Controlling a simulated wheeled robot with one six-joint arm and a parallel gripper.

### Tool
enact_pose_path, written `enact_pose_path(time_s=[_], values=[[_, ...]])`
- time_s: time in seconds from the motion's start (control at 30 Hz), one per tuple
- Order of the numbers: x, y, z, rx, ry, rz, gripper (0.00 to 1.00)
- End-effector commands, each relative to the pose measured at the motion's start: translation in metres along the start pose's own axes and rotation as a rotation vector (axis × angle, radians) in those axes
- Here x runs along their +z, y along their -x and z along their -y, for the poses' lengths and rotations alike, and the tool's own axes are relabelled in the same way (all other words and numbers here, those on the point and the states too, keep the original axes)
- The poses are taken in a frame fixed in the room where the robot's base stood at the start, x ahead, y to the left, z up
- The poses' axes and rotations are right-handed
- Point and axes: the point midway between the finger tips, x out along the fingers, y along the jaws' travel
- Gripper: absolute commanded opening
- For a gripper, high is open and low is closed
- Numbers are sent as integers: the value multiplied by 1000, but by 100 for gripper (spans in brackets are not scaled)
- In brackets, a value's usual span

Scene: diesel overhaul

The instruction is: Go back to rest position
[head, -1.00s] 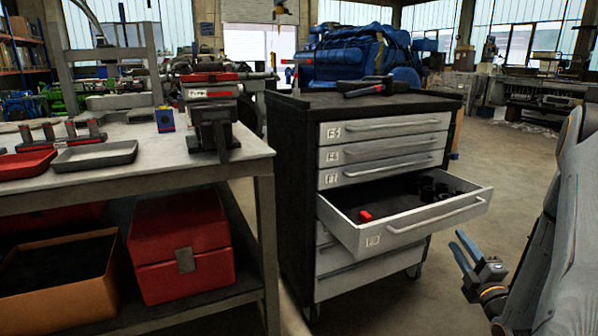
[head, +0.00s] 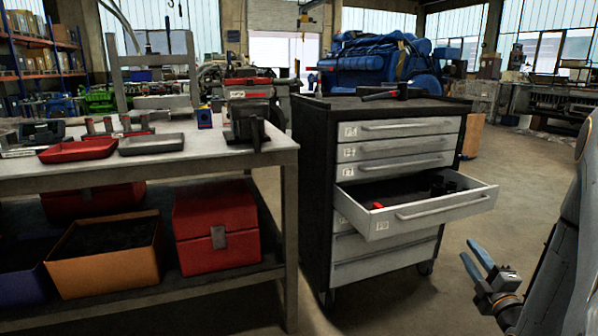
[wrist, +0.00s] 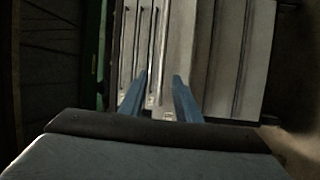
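My gripper (head: 477,262) shows at the lower right of the head view, with its two blue fingers apart and nothing between them. It is in free air, to the right of and in front of the tool cabinet (head: 318,180). The wrist view shows both blue fingers (wrist: 160,95) spread with empty space between them, and grey drawer fronts (wrist: 230,55) beyond. One cabinet drawer (head: 440,207) is pulled open. It holds a small red piece (head: 377,206) and several black round pieces (head: 444,187).
A workbench (head: 235,162) stands on the left with a red tray (head: 78,150), a grey tray (head: 150,144) and a vise (head: 248,110). A red box (head: 215,225) and an orange bin (head: 105,255) are on its lower shelf. Open floor (head: 520,190) lies right of the cabinet.

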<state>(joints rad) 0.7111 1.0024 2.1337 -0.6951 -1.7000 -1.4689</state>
Motion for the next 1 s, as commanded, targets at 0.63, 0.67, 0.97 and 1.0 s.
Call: enact_pose_path(time_s=[0.63, 0.67, 0.97, 1.0], values=[[-77, -58, -8, -396, -226, 79, 30], [-87, -60, -10, -430, -249, 92, 30], [-191, -28, -30, -757, -508, 308, 30], [-205, -18, -34, -798, -544, 345, 30]])
